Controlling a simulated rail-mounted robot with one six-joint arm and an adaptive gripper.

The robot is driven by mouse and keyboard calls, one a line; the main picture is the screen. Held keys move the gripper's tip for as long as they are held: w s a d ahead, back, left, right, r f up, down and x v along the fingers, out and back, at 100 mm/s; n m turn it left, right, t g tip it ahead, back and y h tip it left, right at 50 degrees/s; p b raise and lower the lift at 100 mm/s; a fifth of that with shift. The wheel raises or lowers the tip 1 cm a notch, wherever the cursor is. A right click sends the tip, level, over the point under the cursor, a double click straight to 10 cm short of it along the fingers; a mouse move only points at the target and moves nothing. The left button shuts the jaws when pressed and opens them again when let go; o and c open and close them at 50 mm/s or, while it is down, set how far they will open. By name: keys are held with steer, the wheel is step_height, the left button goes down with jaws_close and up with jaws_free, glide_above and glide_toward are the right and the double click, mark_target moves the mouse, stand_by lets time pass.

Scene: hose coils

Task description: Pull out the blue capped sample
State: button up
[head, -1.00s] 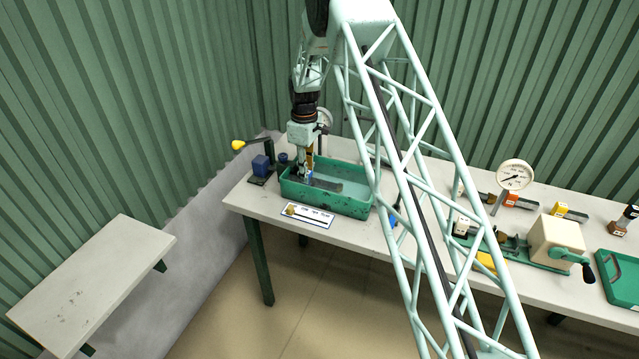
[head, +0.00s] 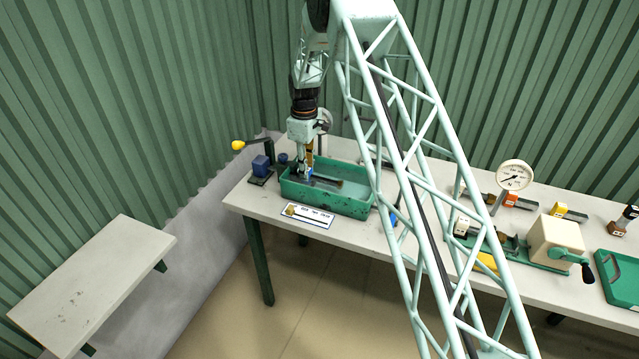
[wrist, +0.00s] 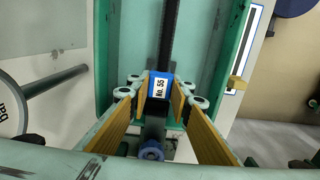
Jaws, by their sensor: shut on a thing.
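My gripper (head: 306,172) is at the left end of the green tray (head: 335,204). In the wrist view its yellow-padded fingers (wrist: 157,100) are shut on the blue piece with the white "No. 55" label (wrist: 159,88). A long dark bar (wrist: 167,40) runs from this piece along the tray; it also shows inside the tray in the head view (head: 328,181). A round blue cap (wrist: 152,150) shows below the fingers in the wrist view. Whether it joins the held piece is not clear. The fingers hide part of the piece.
A blue block with a yellow-knobbed lever (head: 260,165) stands left of the tray. A labelled card (head: 308,215) lies in front. A gauge (head: 514,176), a cranked cream box (head: 553,246) and a second green tray (head: 620,277) stand to the right.

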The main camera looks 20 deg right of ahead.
steer(key=shift+r, duration=0.35)
stand_by(0.3)
steer(key=shift+r+p, duration=0.9)
steer(key=shift+r, duration=2.2)
